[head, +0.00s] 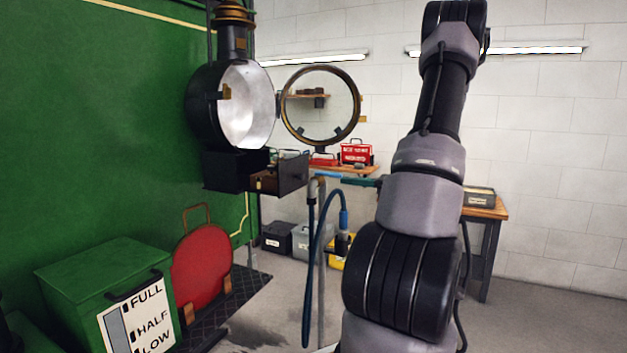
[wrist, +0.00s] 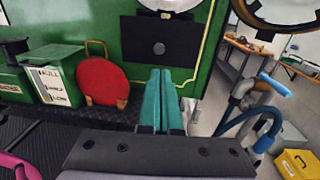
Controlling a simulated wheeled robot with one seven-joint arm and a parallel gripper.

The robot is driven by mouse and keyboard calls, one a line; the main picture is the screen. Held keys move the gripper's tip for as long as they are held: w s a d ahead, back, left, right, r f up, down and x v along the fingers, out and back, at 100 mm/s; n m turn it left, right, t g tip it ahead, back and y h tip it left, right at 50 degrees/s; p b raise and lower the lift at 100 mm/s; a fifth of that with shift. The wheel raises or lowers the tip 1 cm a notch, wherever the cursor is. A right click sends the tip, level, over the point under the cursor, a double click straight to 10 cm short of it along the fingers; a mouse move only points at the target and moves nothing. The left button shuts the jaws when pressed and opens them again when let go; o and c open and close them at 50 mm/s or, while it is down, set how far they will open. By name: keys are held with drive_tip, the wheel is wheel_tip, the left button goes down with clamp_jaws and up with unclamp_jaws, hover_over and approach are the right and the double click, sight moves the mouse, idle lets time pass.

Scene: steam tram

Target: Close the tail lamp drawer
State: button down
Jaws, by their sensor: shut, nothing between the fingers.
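The tail lamp (head: 205,105) is a black lamp on the green wall, with its round glass door (head: 357,105) swung open. The drawer (head: 292,174) sticks out to the right from the black box (head: 225,170) under the lamp, so it stands open. Its dark front with a round knob (wrist: 159,48) faces me in the wrist view. My gripper (wrist: 163,72) has teal fingers, shut and empty, pointing toward the green wall below the drawer front in the picture. In the head view the fingers (head: 362,182) show right of the drawer, apart from it, partly behind my arm.
A blue hose (head: 312,250) on a grey stand hangs between my arm and the lamp. A red disc (head: 200,265) and a green box (head: 90,280) stand at lower left. A workbench (head: 487,208) and a yellow case (wrist: 296,164) are at right.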

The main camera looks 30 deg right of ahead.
sight(304, 176)
drive_tip(key=x, duration=1.1)
drive_tip(key=shift+w+a, duration=0.2)
drive_tip(key=shift+w+a, duration=0.4)
drive_tip(key=x, duration=1.3)
drive_tip(key=shift+w+d+f, duration=0.1)
drive_tip(key=shift+w, duration=0.7)
drive_tip(key=shift+r, duration=0.25)
